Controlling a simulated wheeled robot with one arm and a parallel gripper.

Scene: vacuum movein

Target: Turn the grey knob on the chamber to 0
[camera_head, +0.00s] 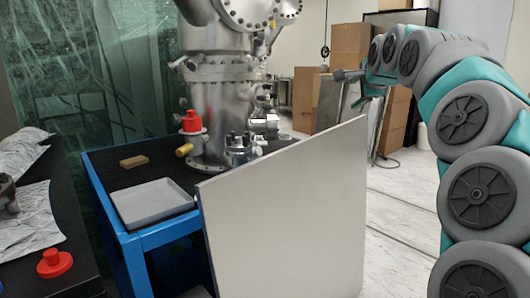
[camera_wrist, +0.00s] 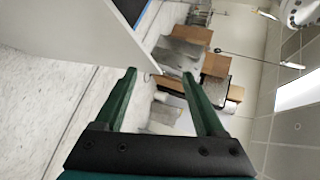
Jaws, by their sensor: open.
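The steel vacuum chamber (camera_head: 218,95) stands on the blue-framed cart in the head view. Low on it are a red knob (camera_head: 192,122), a brass-coloured knob (camera_head: 184,150) and a cluster of small metal fittings (camera_head: 238,145). I cannot tell which part is the grey knob, and no dial marks can be read. My gripper shows in the wrist view (camera_wrist: 159,73), with its two green fingers apart and nothing between them. In the head view my arm arches at the right, its end above and right of the pale panel, away from the chamber.
A large pale panel (camera_head: 290,220) stands at the cart's right side. The cart (camera_head: 160,236) carries a grey tray (camera_head: 152,203) and a brown block (camera_head: 134,161). A black table with foil and a red button (camera_head: 54,263) is at left. Cardboard boxes (camera_head: 350,45) stand behind.

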